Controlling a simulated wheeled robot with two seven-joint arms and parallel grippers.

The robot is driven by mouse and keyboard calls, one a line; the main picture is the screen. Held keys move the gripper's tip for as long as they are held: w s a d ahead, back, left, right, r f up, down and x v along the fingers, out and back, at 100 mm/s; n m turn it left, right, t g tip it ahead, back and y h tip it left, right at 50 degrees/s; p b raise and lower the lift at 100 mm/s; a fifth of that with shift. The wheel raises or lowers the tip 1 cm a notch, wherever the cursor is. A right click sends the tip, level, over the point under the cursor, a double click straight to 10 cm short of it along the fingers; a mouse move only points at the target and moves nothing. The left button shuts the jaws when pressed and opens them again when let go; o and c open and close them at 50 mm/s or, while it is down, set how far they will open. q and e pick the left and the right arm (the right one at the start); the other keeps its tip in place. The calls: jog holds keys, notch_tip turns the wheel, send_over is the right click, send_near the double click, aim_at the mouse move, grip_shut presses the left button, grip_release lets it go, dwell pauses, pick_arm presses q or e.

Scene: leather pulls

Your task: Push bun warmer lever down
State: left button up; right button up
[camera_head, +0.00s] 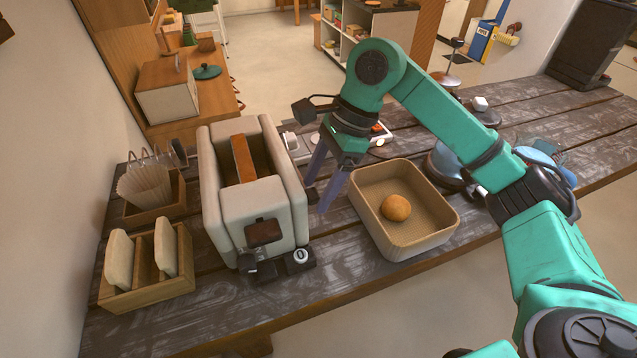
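The bun warmer (220,200) is a cream, toaster-like box standing on the dark plank table. A brown slab (243,158) shows upright in its top slot. A dark brown tab, which looks like the lever (263,232), sticks out of the front face, above a dark base part. My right gripper (322,191) comes in from the right and points down. It hangs just right of the warmer, apart from the lever, with its two purple-grey fingers spread and nothing between them. My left gripper is not in view.
A tan tray (365,206) with a round bun (396,208) stands right of the warmer, close to my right gripper. The table front is clear.

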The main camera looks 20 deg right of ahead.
jog(key=shift+r, duration=0.1)
jog(key=shift+d+r, duration=0.15)
jog(key=shift+r, duration=0.2)
jog(key=v, duration=1.3)
jog(key=shift+r, duration=0.3)
jog(key=shift+w+d, duration=0.1)
